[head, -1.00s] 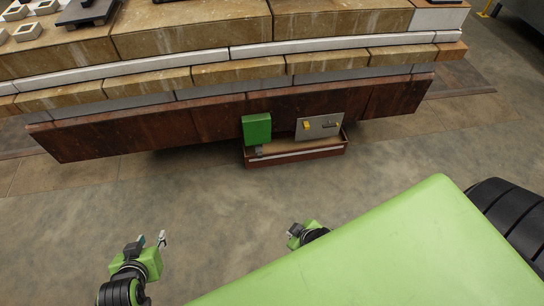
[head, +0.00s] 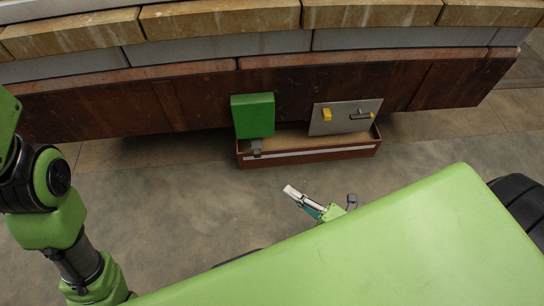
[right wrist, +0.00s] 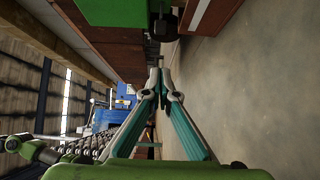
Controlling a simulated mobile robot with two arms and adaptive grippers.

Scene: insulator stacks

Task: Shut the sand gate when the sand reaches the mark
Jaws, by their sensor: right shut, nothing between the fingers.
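A green box (head: 253,115) hangs against the rusty front, over the left end of a brown tray (head: 310,155). A small dark grey part (head: 256,147) sits under the box; it looks like a dark knob (right wrist: 163,27) in the right wrist view. Tan sand (head: 300,139) shows inside the tray. A white stripe (head: 325,152) runs along its front; I cannot tell the sand's level against it. My right gripper (head: 289,190) is shut and empty, in front of the tray and apart from it. Its closed fingertips (right wrist: 160,66) point towards the knob. My left gripper is out of view.
A grey panel (head: 345,117) with a yellow knob (head: 327,115) and a dark handle (head: 361,115) stands at the tray's right part. Stone layers (head: 230,20) rise behind the rusty beam (head: 210,100). The floor (head: 190,190) before the tray is clear.

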